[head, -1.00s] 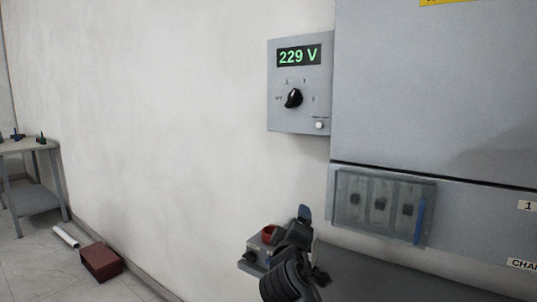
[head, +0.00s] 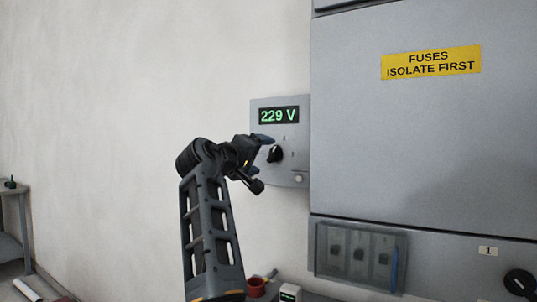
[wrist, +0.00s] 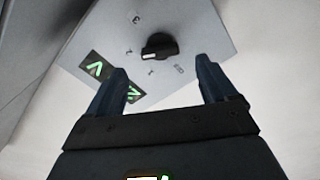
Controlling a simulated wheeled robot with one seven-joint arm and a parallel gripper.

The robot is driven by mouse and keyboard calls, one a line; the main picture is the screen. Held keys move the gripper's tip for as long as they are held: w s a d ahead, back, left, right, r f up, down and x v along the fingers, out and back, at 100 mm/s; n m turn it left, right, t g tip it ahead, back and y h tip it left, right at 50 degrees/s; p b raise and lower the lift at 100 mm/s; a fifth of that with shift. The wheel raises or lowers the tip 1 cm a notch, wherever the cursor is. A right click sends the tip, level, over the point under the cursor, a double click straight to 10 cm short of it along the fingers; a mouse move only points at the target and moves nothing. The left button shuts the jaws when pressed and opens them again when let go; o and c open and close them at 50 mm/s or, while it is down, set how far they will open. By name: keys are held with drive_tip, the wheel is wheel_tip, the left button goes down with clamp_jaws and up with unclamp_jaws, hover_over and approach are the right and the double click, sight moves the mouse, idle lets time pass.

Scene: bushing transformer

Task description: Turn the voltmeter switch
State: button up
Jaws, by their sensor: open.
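The voltmeter is a grey wall box (head: 300,133) with a green display reading 229 V (head: 278,116). Its switch, a black rotary knob (head: 275,154) with a white pointer line, sits below the display among small position marks. In the wrist view the knob (wrist: 159,46) is beyond the fingertips, roughly between their lines, with nothing touching it. My gripper (head: 262,156) is in front of the box's left part, its blue fingers apart, one above the other. In the wrist view my gripper (wrist: 161,80) is open and empty, and its fingers cover part of the display.
A large grey cabinet (head: 420,130) with a yellow FUSES ISOLATE FIRST label stands right of the voltmeter. A clear-covered fuse panel (head: 355,256) is below. A red cup (head: 256,287) sits low near my arm. The wall at left is bare.

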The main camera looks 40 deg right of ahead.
sight(272, 154)
drive_tip(key=shift+p+x, duration=0.6)
drive_tip(key=shift+x, duration=2.55)
drive_tip(key=shift+f, duration=0.1)
drive_tip(key=c, duration=1.1)
drive_tip(key=shift+o, duration=0.2)
